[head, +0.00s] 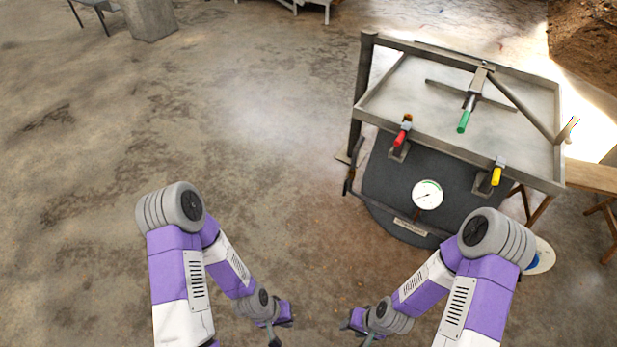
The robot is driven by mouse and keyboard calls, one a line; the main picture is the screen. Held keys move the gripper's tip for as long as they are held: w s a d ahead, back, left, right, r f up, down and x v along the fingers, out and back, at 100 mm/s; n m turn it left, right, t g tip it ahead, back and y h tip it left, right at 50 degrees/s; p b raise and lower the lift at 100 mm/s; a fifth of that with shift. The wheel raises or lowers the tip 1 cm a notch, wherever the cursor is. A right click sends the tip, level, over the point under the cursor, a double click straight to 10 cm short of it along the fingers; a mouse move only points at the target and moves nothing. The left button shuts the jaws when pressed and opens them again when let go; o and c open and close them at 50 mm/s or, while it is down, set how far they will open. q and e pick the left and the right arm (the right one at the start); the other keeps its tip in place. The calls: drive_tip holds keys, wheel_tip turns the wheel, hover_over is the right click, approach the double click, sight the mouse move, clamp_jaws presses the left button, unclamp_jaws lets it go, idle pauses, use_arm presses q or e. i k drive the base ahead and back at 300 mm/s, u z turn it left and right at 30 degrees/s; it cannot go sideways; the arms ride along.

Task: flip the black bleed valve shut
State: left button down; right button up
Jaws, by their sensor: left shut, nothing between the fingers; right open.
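A black lever (350,180), which looks like the bleed valve, hangs on the left side of the dark grey vessel (385,185) under the metal tray. Its exact position is too small to tell. My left gripper (273,338) is shut and empty at the bottom of the head view, down and left of the vessel. My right gripper (368,340) is open and empty at the bottom, below the vessel. Both are well apart from the black lever, and their fingertips are small and hard to make out.
A metal tray (420,105) tops the vessel. It bears red (402,135), green (464,122) and yellow (496,175) handles. A round white gauge (427,194) faces me. A wooden bench (590,177) stands at the right.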

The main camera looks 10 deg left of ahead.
sight(345, 187)
drive_tip(key=u, duration=0.15)
drive_tip(key=i, duration=1.05)
drive_tip(key=z, duration=0.9)
drive_tip(key=i, duration=0.6)
drive_tip(key=z, duration=0.55)
